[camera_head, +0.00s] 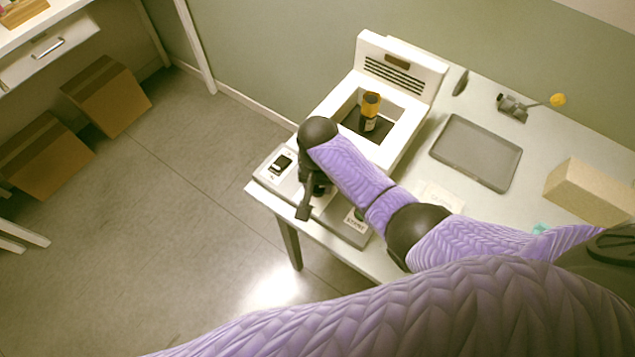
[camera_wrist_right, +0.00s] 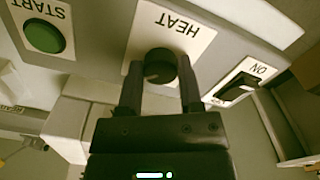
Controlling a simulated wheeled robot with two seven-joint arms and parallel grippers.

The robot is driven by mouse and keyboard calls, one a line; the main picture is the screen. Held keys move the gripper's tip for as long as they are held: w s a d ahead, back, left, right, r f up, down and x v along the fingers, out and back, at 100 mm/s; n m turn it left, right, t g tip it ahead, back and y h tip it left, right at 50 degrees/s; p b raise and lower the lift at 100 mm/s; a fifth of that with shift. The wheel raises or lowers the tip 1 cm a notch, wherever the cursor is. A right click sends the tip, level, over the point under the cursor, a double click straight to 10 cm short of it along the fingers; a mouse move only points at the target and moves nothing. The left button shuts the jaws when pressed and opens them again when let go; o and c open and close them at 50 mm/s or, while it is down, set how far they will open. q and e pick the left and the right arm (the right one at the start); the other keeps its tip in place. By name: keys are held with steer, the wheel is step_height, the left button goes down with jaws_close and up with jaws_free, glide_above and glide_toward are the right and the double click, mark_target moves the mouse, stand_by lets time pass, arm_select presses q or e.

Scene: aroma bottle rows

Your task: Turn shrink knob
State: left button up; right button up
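A round black knob (camera_wrist_right: 160,67) sits on a white plate marked HEAT (camera_wrist_right: 196,36) on the front panel of a white machine (camera_head: 324,107). My right gripper (camera_wrist_right: 160,80) has one finger on each side of this knob, and both fingers appear to touch it. In the head view my right gripper (camera_head: 305,205) is over the machine's front panel and hides the knob. My left gripper is not in view.
A green START button (camera_wrist_right: 44,36) and a black ON rocker switch (camera_wrist_right: 237,87) flank the knob. The switch also shows in the head view (camera_head: 281,163). A grey tray (camera_head: 476,151) and a cardboard box (camera_head: 590,192) are on the table to the right.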

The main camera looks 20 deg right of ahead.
jaws_close()
steer(key=shift+r+n+p, duration=0.15)
steer(key=shift+n+p, duration=0.65)
steer(key=shift+n, duration=0.4)
steer(key=shift+n+p, duration=0.4)
steer(key=shift+n, duration=0.4)
steer(key=shift+d+n+p, duration=0.1)
steer(key=shift+n+p, duration=0.25)
steer(key=shift+n, duration=1.85)
steer(key=shift+n+p, duration=0.3)
steer(key=shift+n, duration=0.5)
